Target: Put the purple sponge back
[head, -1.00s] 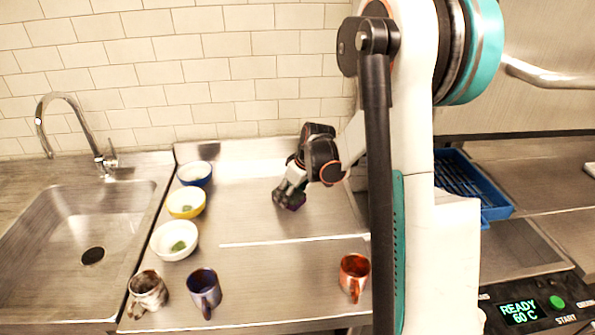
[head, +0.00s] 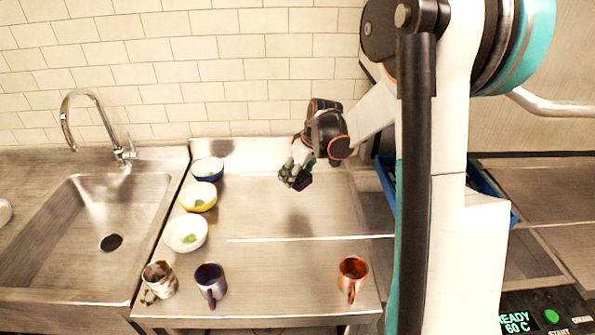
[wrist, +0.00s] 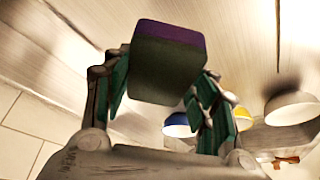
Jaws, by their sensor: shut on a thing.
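The purple sponge (wrist: 168,62) is a block with a purple layer and a dark green layer. It sits between the fingers of my gripper (wrist: 160,85) in the wrist view. In the head view my gripper (head: 297,178) holds the sponge (head: 304,184) above the back part of the steel counter, right of the bowls. The fingers hide much of the sponge there. The gripper is shut on it.
A blue bowl (head: 208,169), a yellow bowl (head: 198,197) and a white bowl (head: 186,234) line the counter's left side. A brown-white mug (head: 159,279), a purple mug (head: 210,283) and a copper mug (head: 352,278) stand at the front. The sink (head: 95,230) is left; a blue rack (head: 480,183) is right, partly behind my arm.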

